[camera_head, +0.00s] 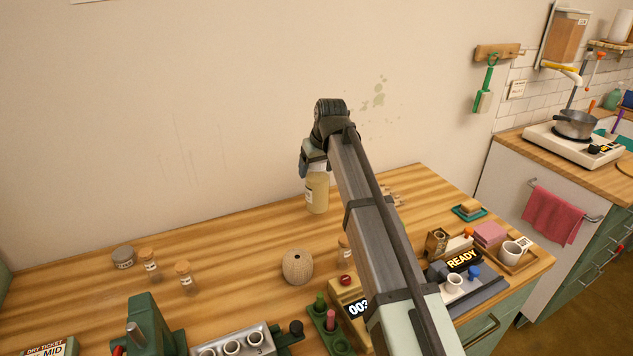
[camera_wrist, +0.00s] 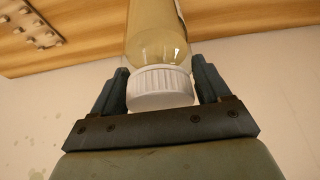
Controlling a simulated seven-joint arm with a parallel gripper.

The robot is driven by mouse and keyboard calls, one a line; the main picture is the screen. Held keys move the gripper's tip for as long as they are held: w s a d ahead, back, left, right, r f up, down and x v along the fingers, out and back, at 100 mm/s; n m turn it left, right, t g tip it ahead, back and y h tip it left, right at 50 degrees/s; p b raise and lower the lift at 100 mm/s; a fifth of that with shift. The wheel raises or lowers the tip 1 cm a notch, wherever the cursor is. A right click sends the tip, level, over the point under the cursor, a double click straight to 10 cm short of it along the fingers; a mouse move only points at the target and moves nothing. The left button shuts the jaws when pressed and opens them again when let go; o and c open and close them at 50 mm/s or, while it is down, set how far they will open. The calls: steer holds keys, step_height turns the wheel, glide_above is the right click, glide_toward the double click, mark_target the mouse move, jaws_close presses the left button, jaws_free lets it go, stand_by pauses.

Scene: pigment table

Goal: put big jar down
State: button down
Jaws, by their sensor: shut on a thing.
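The big jar (camera_head: 317,195) is a clear jar with pale yellow contents and a white lid, upright at the back of the wooden table (camera_head: 225,235). It also shows in the wrist view (camera_wrist: 158,40), with its ribbed white lid (camera_wrist: 162,88) between the fingers. My gripper (camera_wrist: 160,78) is shut on the jar at its lid; in the head view the gripper (camera_head: 316,168) is above the jar and partly hidden by my arm. I cannot tell whether the jar's base touches the table.
Corked bottles (camera_head: 149,264) and a grey-lidded pot (camera_head: 123,257) stand at left. A round beige vessel (camera_head: 297,267) stands in front of the jar. The table left of the jar is clear; the wall (camera_head: 200,90) is behind.

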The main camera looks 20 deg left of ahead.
steer(key=shift+f, duration=2.2)
jaws_free()
steer(key=v, duration=1.2)
